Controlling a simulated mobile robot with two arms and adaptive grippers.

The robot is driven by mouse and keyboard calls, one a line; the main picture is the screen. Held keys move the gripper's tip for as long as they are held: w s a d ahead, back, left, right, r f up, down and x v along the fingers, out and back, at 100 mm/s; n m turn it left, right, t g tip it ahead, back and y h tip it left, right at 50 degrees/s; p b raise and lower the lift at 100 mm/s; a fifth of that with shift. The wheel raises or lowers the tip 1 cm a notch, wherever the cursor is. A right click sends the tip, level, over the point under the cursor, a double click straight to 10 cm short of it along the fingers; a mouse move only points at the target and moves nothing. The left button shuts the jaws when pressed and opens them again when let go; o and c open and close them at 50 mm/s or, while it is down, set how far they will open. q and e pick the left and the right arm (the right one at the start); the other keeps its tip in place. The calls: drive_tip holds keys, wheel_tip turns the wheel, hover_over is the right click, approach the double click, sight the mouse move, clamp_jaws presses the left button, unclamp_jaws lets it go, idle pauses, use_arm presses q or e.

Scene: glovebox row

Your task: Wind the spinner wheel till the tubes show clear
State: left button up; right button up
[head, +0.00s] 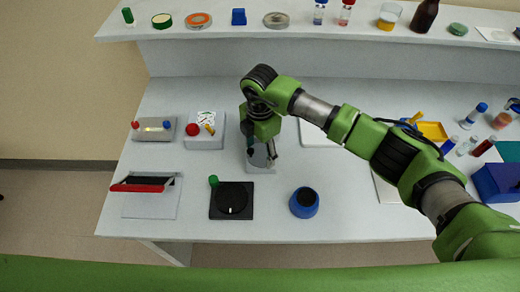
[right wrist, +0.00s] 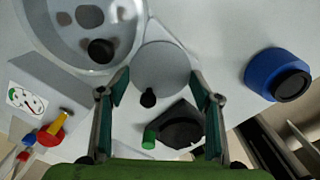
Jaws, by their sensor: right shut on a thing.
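The spinner's grey wheel (right wrist: 162,66) shows in the right wrist view, with a small black knob (right wrist: 148,98) at its near edge. Beside it is a wide, pale, see-through round bowl (right wrist: 52,40) with several dark round spots inside and a black knob (right wrist: 101,51). I cannot tell the tubes' state from these spots. My right gripper (right wrist: 158,78) has a finger at each side of the grey wheel and is shut on it. In the head view the right gripper (head: 262,154) hides most of the spinner. My left gripper is out of view.
A black plate with a dial and green knob (head: 232,200) is left of the gripper, nearer the front edge. A blue cup (head: 304,203) stands to its right. A shelf (head: 220,27) runs behind.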

drive_tip(key=o, duration=1.1)
